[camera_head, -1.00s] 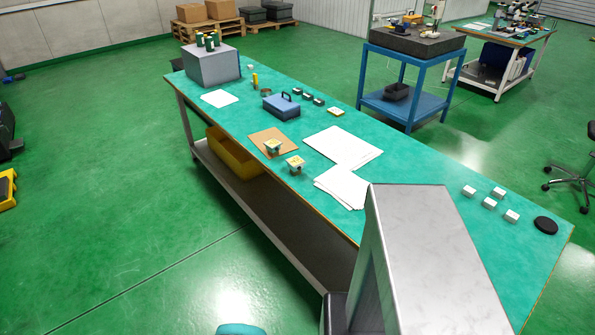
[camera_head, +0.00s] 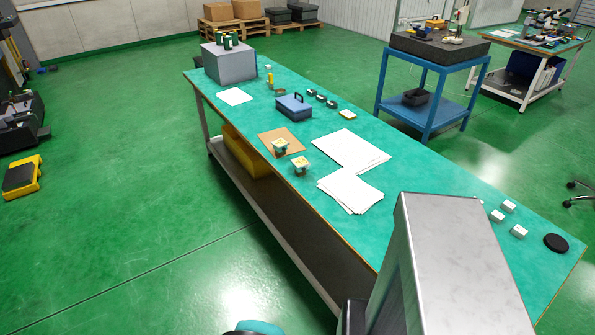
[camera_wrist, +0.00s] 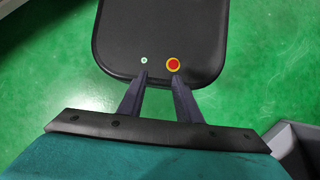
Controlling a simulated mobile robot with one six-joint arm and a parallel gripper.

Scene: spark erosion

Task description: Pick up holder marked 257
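Two small holders with pale yellow tops stand on the green-topped table: one (camera_head: 281,147) on or at the edge of a brown board, the other (camera_head: 301,166) just to its right and nearer. A flat pale yellow piece (camera_head: 347,114) lies farther back. No number can be read on any of them, so I cannot tell which is 257. My gripper (camera_wrist: 160,80) shows in the wrist view with its two dark fingers apart and nothing between them. It is away from the holders, and no holder is in the wrist view.
The long table (camera_head: 410,180) carries a brown board (camera_head: 270,136), white paper sheets (camera_head: 345,150), a blue case (camera_head: 294,106), a grey box (camera_head: 228,62), white blocks (camera_head: 519,231) and a black disc (camera_head: 556,243). A blue stand (camera_head: 432,117) is behind. Open green floor lies left.

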